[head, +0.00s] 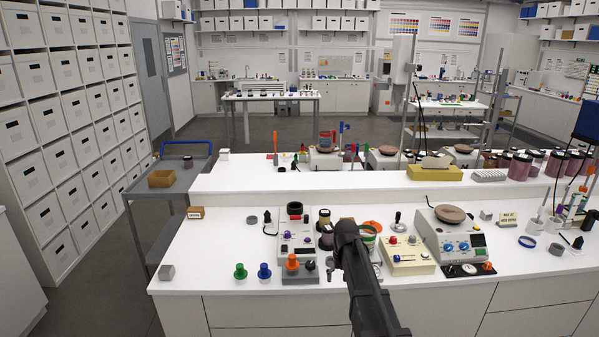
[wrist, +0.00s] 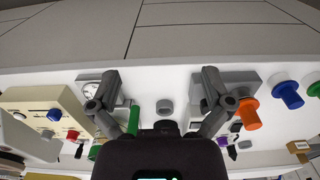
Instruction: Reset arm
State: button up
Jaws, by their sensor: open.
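My gripper (wrist: 162,76) shows in the wrist view with its two dark fingers spread wide apart. Nothing is held between them. It is over the white front counter (head: 230,222), near the counter's front edge. A small grey ring-like piece (wrist: 165,107) shows in the gap between the fingers. In the head view my dark arm reaches from the bottom up over the counter, and the gripper's fingers cannot be made out clearly there. The arm hides part of the counter behind it.
Left of my arm stand an orange knob (head: 292,262), a blue knob (head: 264,271) and a green knob (head: 240,271). Right of it are a cream button box (head: 408,258) and a hotplate device (head: 452,238). The counter's left front is mostly clear.

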jog(key=s, duration=2.2)
jog(key=shift+d, duration=0.25)
